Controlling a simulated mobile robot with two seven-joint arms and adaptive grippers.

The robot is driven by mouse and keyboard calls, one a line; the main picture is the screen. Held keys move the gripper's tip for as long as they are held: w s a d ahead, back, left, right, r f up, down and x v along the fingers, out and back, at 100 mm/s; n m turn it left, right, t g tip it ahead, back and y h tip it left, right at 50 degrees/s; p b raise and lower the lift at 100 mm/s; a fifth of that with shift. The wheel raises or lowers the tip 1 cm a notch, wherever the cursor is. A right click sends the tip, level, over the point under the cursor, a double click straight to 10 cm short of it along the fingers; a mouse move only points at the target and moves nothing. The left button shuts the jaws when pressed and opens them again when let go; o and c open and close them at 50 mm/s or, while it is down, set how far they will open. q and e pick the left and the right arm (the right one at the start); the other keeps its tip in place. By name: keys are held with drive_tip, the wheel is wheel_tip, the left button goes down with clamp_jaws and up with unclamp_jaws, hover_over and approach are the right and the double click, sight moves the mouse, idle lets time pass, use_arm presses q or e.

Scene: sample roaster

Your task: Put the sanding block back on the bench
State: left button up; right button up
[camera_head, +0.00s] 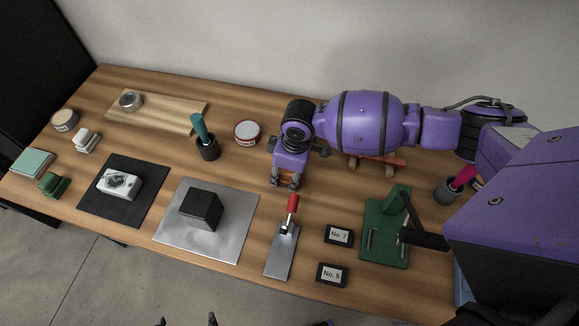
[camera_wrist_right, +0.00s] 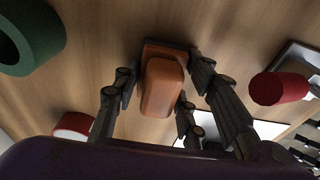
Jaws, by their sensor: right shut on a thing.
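My right gripper (camera_head: 286,184) reaches down over the middle of the wooden bench (camera_head: 330,205). In the right wrist view, its fingers (camera_wrist_right: 155,108) are on both sides of an orange block with a darker brown base, which I take as the sanding block (camera_wrist_right: 162,85); it is held between them. In the head view the gripper hides most of the block. I cannot tell whether its underside touches the bench. Two dark tips at the bottom edge of the head view may be my left gripper (camera_head: 187,320); the rest is cut off.
A toggle clamp with a red handle (camera_head: 292,203) stands just in front of my right gripper. A red-rimmed tin (camera_head: 247,132) and a dark cup (camera_head: 207,149) are to the left. A steel plate (camera_head: 235,240) bears a black block. A green fixture (camera_head: 375,240) is at right.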

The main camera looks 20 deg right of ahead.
drive_tip(key=o, duration=0.9)
drive_tip(key=shift+s+f, duration=0.1)
drive_tip(key=shift+s, duration=0.05)
drive_tip(key=shift+o, duration=1)
use_arm(q)
drive_tip(key=shift+s+f, duration=0.4)
drive_tip(key=shift+s, duration=0.15)
use_arm(e)
drive_tip(key=shift+r, duration=0.25)
drive_tip(key=r, duration=0.3)
drive_tip(key=r+p, duration=0.1)
drive_tip(key=r, duration=0.3)
drive_tip(key=d+r, duration=0.1)
drive_tip(key=r, duration=0.2)
drive_tip(key=shift+s+r, duration=0.25)
drive_tip(key=shift+r, duration=0.55)
use_arm(q)
drive_tip(key=shift+w+d+r, duration=0.1)
drive_tip(key=shift+w+r, duration=0.4)
drive_tip(key=shift+r, duration=0.35)
use_arm(e)
drive_tip(key=shift+s+r, duration=0.15)
drive_tip(key=shift+r, duration=0.05)
